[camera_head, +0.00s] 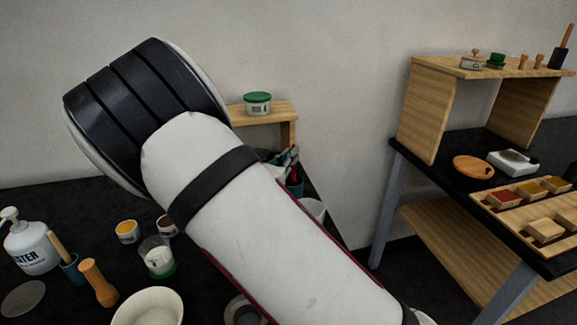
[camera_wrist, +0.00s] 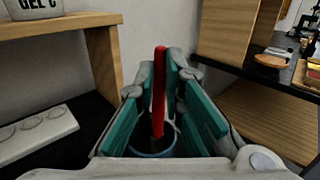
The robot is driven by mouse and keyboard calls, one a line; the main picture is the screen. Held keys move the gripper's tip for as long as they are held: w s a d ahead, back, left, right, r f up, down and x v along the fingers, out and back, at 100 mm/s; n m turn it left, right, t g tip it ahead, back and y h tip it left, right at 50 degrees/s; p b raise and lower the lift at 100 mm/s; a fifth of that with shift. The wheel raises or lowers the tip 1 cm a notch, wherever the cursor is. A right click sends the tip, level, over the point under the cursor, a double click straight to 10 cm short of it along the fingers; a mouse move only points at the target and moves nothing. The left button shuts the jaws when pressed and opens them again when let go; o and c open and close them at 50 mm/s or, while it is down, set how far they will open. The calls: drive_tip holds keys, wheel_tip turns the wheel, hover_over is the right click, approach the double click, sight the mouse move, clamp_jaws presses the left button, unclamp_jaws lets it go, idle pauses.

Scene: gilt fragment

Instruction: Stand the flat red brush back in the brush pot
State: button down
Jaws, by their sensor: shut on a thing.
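The red brush (camera_wrist: 159,95) stands nearly upright between the teal finger pads of my gripper (camera_wrist: 163,72) in the wrist view. My gripper is shut on it. The blue brush pot (camera_wrist: 152,150) shows below, and the brush's lower end overlaps its mouth; I cannot tell how deep it sits inside. In the head view my gripper (camera_head: 282,160) is mostly hidden behind my arm, and the pot (camera_head: 296,188) shows just under it at the right edge of the dark table.
A wooden shelf (camera_head: 265,115) with a green-lidded tub (camera_head: 257,103) stands behind the pot. A white palette (camera_wrist: 38,134) lies left of it in the wrist view. A white cup (camera_head: 313,208) stands close by. A second table with a wooden riser (camera_head: 428,112) is at right.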

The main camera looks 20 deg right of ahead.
sight(294, 169)
drive_tip(key=shift+f, duration=1.6)
drive_tip(key=c, duration=1.7)
unclamp_jaws()
drive_tip(key=shift+o, duration=0.2)
